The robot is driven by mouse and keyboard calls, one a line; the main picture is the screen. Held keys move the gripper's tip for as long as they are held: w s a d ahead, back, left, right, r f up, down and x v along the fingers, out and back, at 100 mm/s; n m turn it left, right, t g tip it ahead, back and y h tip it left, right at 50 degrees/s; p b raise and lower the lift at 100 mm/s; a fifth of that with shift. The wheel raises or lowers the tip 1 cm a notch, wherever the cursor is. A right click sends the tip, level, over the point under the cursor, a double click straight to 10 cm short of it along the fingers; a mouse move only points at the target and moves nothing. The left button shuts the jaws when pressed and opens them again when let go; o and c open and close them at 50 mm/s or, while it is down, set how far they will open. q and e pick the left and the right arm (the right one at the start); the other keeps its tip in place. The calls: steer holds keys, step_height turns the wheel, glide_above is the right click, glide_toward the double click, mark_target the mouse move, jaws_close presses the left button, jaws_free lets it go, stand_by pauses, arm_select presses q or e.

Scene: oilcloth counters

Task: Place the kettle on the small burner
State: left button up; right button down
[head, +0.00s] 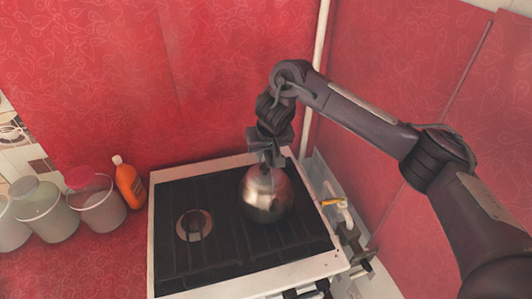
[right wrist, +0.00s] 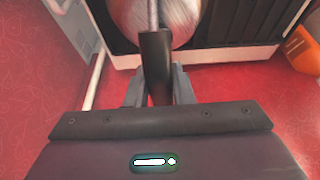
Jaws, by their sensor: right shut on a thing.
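The shiny metal kettle (head: 266,196) is over the right part of the stove top (head: 172,262). I cannot tell whether it rests on the grate or hangs just above it. My right gripper (head: 268,156) comes down from above and is shut on the kettle's handle. In the right wrist view, the dark handle (right wrist: 156,60) stands between the fingers (right wrist: 158,88), with the kettle body (right wrist: 187,22) beyond. One round burner (head: 194,225) shows bare on the left of the stove; any burner under the kettle is hidden. My left gripper is not in view.
An orange bottle (head: 129,184) stands just left of the stove, beside several lidded buckets (head: 98,205). A red patterned wall (head: 130,80) rises behind. A narrow gap with pipes and a yellow-handled valve (head: 331,201) lies to the right. The stove's left half is clear.

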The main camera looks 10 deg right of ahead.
steer(key=shift+r, duration=0.1)
steer(key=c, duration=1.3)
jaws_free()
steer(key=shift+s, duration=0.1)
steer(key=shift+o, duration=0.2)
steer(key=p+v, duration=0.2)
steer(key=v, duration=0.3)
steer(key=shift+r+p, duration=0.3)
steer(key=shift+r, duration=0.15)
steer(key=v, duration=0.6)
steer(key=shift+s, duration=0.2)
steer(key=shift+f, duration=0.1)
